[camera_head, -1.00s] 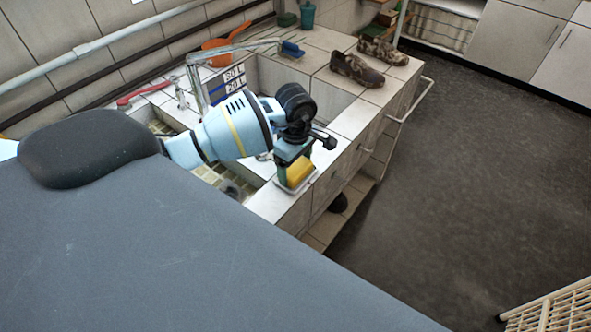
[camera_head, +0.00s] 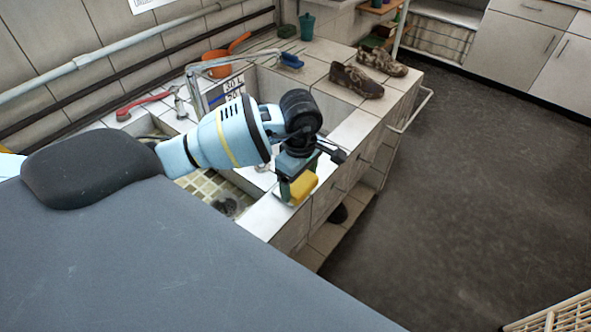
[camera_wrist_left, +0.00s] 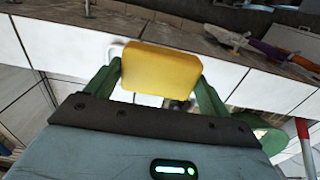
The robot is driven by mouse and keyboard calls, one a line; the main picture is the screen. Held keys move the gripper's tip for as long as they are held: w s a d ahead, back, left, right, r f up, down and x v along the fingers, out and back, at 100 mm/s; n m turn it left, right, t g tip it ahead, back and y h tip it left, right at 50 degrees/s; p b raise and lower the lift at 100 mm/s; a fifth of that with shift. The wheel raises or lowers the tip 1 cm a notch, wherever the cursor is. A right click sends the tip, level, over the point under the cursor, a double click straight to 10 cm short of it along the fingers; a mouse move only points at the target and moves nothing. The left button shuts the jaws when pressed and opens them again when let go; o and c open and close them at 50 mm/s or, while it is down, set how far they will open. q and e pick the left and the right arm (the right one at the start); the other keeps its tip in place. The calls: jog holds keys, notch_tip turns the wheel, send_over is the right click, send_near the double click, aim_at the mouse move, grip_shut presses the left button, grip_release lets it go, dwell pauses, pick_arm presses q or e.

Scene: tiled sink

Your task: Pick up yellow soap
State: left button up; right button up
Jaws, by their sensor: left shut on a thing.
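The yellow soap (camera_head: 303,187) is a small block at the front edge of the tiled sink counter. In the left wrist view the yellow soap (camera_wrist_left: 160,72) sits between the two green fingers. My left gripper (camera_head: 297,186) points down over the counter edge and is shut on the soap; the left gripper also shows in the left wrist view (camera_wrist_left: 160,84). A white edge, perhaps of a soap dish, shows beside the soap in the wrist view; how far the soap is above the counter is hard to tell. My right gripper is not in view.
The tiled counter has sink basins, with a faucet (camera_head: 235,58) over them. The dark floor (camera_head: 450,170) at right is open.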

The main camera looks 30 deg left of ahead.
pick_arm(q)
jog(key=s+d+r, duration=0.1)
jog(key=s+d, duration=0.6)
jog(key=d, duration=0.1)
jog(key=shift+s+d, duration=0.25)
jog(key=shift+s, duration=0.1)
jog(key=shift+r, duration=0.1)
jog(key=a+r+m, duration=0.3)
jog(key=r+m, duration=0.3)
jog(key=m, duration=1.1)
jog(key=shift+a+r, duration=0.15)
jog(key=shift+w, duration=0.1)
